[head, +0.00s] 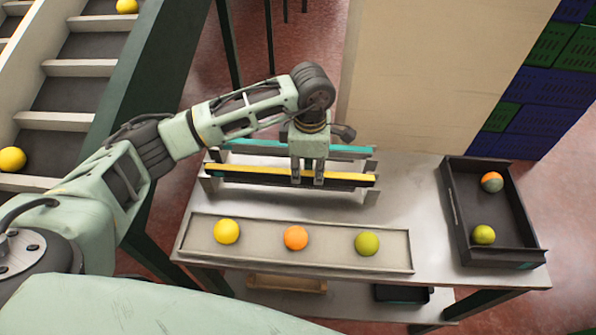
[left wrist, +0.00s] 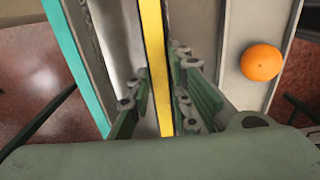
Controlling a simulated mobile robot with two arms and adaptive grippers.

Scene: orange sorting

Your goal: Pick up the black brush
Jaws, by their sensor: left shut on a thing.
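The black brush (head: 240,174) is a long bar with a yellow top strip and a dark lower part. It lies across a grey rack on the table. My left gripper (head: 308,178) comes down from above and is shut on it right of its middle. In the left wrist view the yellow strip (left wrist: 153,45) runs between the fingers (left wrist: 160,100). The bristle side is mostly hidden. My right gripper is not in view.
A teal-topped bar (head: 250,146) lies behind, parallel to the brush. A shallow tray (head: 262,256) in front holds a yellow, an orange and a green fruit. A dark crate (head: 462,215) with two fruits stands at right. A stepped conveyor (head: 80,68) is at left.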

